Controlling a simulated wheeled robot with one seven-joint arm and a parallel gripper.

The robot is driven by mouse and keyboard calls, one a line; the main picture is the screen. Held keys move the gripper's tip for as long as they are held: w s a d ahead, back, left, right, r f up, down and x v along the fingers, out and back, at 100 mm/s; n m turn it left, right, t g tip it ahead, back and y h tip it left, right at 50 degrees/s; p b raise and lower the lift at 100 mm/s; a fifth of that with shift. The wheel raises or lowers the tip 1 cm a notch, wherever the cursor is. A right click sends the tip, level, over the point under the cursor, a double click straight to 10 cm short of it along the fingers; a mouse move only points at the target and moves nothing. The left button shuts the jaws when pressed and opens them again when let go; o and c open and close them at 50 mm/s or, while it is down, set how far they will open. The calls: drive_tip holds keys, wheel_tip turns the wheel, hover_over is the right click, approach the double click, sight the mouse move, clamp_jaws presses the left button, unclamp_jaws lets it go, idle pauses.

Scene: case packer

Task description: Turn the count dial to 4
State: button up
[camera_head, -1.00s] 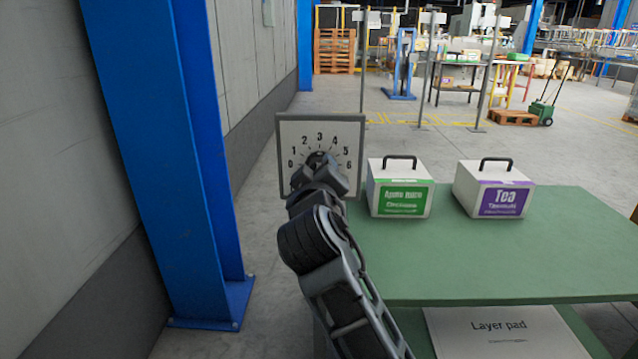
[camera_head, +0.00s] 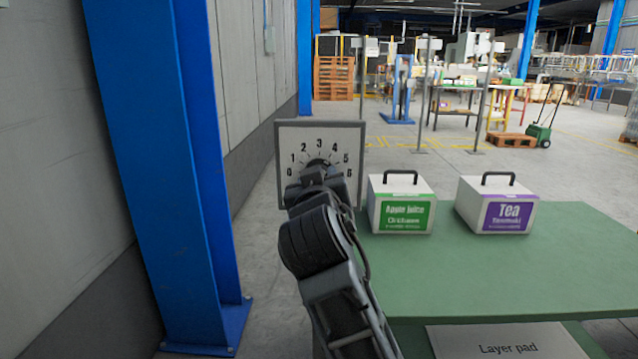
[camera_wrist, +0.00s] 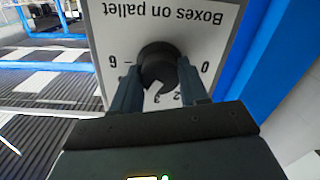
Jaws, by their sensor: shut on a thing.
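The count panel (camera_head: 348,133) is a white square plate with digits 0 to 6 in an arc, standing left of the green table. In the wrist view the panel (camera_wrist: 215,22) is upside down and reads "Boxes on pallet". Its black round dial (camera_wrist: 158,58) sits between the fingers of my gripper (camera_wrist: 160,84), which is shut on it from both sides. In the head view my gripper (camera_head: 318,174) covers most of the dial.
A layer pad (camera_head: 510,343) lies below. A blue post (camera_head: 165,180) stands close on the left by the wall.

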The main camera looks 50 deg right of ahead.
drive_tip(key=shift+f, duration=0.15)
drive_tip(key=o, duration=1.1)
drive_tip(key=v, duration=0.7)
drive_tip(key=shift+s+a, duration=0.25)
drive_tip(key=shift+a, duration=0.1)
